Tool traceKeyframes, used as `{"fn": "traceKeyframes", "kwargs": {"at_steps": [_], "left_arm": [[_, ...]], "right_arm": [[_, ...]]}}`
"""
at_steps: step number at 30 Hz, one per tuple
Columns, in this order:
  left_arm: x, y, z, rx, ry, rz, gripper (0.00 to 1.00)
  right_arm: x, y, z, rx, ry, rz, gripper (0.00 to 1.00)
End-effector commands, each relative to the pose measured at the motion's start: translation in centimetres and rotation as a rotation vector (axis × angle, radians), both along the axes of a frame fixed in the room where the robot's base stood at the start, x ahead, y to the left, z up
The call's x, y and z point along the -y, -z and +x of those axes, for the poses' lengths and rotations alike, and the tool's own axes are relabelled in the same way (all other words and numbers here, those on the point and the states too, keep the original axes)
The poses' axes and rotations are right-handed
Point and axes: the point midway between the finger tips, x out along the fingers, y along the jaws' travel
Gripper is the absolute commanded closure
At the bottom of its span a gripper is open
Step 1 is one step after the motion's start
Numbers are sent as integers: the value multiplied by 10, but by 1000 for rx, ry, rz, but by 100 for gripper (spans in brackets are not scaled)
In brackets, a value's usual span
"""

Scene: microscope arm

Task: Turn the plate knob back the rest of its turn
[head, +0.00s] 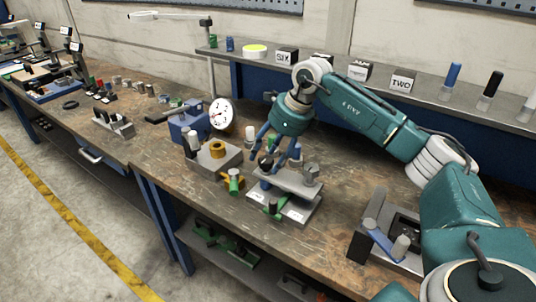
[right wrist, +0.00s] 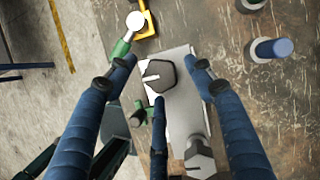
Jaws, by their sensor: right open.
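The plate knob, a dark faceted knob with a white pointer line (right wrist: 158,75), sits on a pale metal plate (right wrist: 181,115) in the right wrist view. In the head view the plate (head: 288,183) belongs to a grey fixture on the bench, and the knob is partly hidden by my fingers. My right gripper (right wrist: 162,68) is open, its blue fingers spread around the knob from above. Gaps show between the side fingertips and the knob. A second grey knob (right wrist: 199,157) stands on the same plate; it also shows in the head view (head: 311,171). My left gripper is not in view.
A green-capped part with a yellow bracket (head: 234,181) stands just left of the fixture. A grey block with a brass ring (head: 217,150) and a white dial (head: 221,115) are farther left. A raised shelf (head: 330,75) with labelled blocks runs behind.

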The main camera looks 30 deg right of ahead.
Motion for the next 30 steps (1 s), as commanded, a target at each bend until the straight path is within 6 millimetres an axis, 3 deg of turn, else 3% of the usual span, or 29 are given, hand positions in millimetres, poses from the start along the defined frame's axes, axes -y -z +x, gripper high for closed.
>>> {"fn": "traceKeyframes", "kwargs": {"at_steps": [4, 11, 17, 30], "left_arm": [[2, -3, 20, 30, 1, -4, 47], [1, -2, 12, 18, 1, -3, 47], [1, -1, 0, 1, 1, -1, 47], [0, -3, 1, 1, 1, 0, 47]], "right_arm": [[-1, 5, 2, 0, 0, 0, 47], [-1, 6, 2, 0, 0, 0, 49], [-1, 5, 2, 2, 0, 0, 89], [0, 2, 4, 10, -66, 0, 90]]}}
